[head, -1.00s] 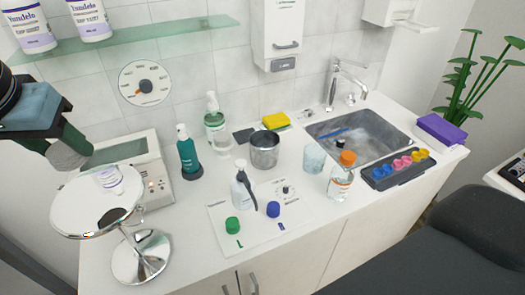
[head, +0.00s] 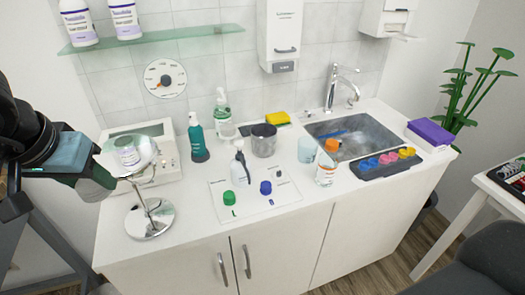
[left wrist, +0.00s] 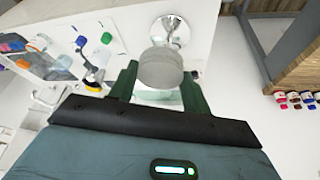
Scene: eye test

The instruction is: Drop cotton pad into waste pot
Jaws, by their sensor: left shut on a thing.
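My left gripper (head: 100,178) is at the left of the head view, beside the round mirror (head: 142,156) on its stand. In the left wrist view its dark green fingers (left wrist: 160,88) are shut on a round, thick grey pad, which I take for the cotton pad (left wrist: 161,68). A steel cup, seemingly the waste pot (head: 264,142), stands upright on the counter, well to the right of the gripper. Its inside is hard to see. My right gripper is not in view.
A green pump bottle (head: 197,142), a white spray bottle (head: 240,170) and an orange-capped bottle (head: 327,166) stand around the cup. Blue and green caps lie on a white sheet (head: 283,196). A sink (head: 365,140) is at the right.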

